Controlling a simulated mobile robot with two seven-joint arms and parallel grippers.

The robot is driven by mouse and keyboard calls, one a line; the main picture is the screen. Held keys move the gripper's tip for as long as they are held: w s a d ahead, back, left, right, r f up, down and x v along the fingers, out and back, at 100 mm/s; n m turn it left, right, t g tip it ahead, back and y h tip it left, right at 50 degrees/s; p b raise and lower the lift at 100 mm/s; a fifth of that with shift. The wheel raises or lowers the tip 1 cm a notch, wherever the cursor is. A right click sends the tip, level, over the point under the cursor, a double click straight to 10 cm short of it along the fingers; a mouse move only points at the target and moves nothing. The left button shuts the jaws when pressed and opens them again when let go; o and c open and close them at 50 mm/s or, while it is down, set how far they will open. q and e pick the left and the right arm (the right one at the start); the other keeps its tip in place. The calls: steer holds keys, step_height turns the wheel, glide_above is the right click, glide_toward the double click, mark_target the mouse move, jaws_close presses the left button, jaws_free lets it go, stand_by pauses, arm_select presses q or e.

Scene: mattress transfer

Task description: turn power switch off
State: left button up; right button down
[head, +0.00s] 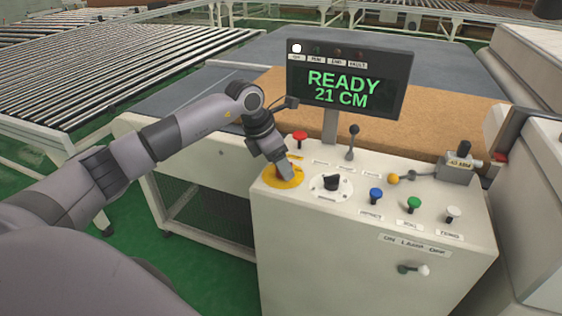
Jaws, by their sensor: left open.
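My left gripper (287,173) reaches down onto the control console (275,215). Its fingers are over a round yellow plate (270,183) at the console's left end and hide the middle of it, so any knob there cannot be made out. I cannot tell whether the fingers touch it. A black rotary knob on a white dial (332,184) is just right of the gripper, apart from it. The display (350,80) reads "READY 21 CM", with a white light lit at its upper left. My right gripper is not in view.
A red button (300,138) is behind the gripper. A black lever (352,143), blue (375,196), green (414,205) and white (453,214) buttons lie to the right. A small switch (412,269) is on the front face. A brown mattress (450,112) lies behind the console.

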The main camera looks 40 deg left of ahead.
arm_select(q)
steer(key=shift+w+f, duration=0.15)
steer(key=shift+f, duration=0.2)
steer(key=shift+d, duration=0.1)
steer(key=c, duration=1)
